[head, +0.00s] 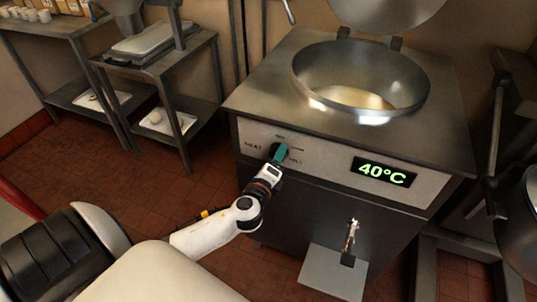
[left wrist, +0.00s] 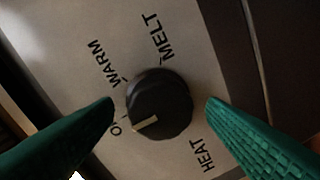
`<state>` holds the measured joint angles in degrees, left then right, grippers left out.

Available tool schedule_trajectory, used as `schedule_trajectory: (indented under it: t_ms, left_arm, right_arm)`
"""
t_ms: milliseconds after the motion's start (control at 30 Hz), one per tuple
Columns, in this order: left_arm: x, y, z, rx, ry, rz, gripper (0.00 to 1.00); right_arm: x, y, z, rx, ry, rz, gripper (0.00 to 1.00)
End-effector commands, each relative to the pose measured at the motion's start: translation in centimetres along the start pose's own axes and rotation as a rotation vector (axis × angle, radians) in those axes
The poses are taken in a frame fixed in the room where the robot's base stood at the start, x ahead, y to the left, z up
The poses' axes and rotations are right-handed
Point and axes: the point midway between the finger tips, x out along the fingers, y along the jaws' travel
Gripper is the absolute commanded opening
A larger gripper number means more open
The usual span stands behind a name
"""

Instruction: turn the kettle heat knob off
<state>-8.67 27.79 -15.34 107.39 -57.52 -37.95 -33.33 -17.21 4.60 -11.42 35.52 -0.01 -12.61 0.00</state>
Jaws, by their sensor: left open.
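The black heat knob (left wrist: 160,98) sits on the kettle's pale control panel (left wrist: 215,60). Its light pointer mark faces the lower left in the left wrist view, on the side of the OFF label, which a finger partly covers. WARM and MELT are printed further round, and HEAT is at the lower right. My left gripper (left wrist: 160,106) is open, with one green finger on each side of the knob; I see no clear contact. In the head view my left gripper (head: 279,153) is at the panel of the kettle (head: 350,190) and mostly hides the knob.
The kettle's display (head: 384,172) reads 40°C. Its round pot is open, with the lid (head: 385,12) raised. A tap (head: 351,235) sticks out low on the front, above a grey plate (head: 333,272). Metal side tables (head: 160,60) stand at the left. A metal stand (head: 497,130) is at the right.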

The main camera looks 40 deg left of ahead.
Motion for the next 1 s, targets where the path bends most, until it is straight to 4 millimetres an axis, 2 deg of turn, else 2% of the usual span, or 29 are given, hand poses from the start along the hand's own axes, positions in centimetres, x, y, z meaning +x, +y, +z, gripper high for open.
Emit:
schedule_trajectory:
  t_ms: [300, 500, 700, 1000]
  left_arm:
    - [-6.4, -0.3, 0.1, -0.001, -0.003, -0.005, 0.66]
    - [-9.8, -0.3, 0.1, -0.002, 0.000, -0.005, 0.66]
    - [-11.3, -0.1, -0.1, -0.001, 0.002, -0.002, 0.66]
    - [-11.4, -0.1, -0.1, -0.001, 0.002, -0.002, 0.66]
  right_arm:
    - [0.8, 0.0, -0.1, -0.001, 0.000, 0.000, 0.36]
    - [1.2, 0.0, -0.1, -0.001, 0.000, 0.000, 0.36]
    - [1.4, 0.0, -0.1, -0.001, 0.000, 0.000, 0.36]
    - [1.4, 0.0, -0.1, -0.001, 0.000, 0.000, 0.36]
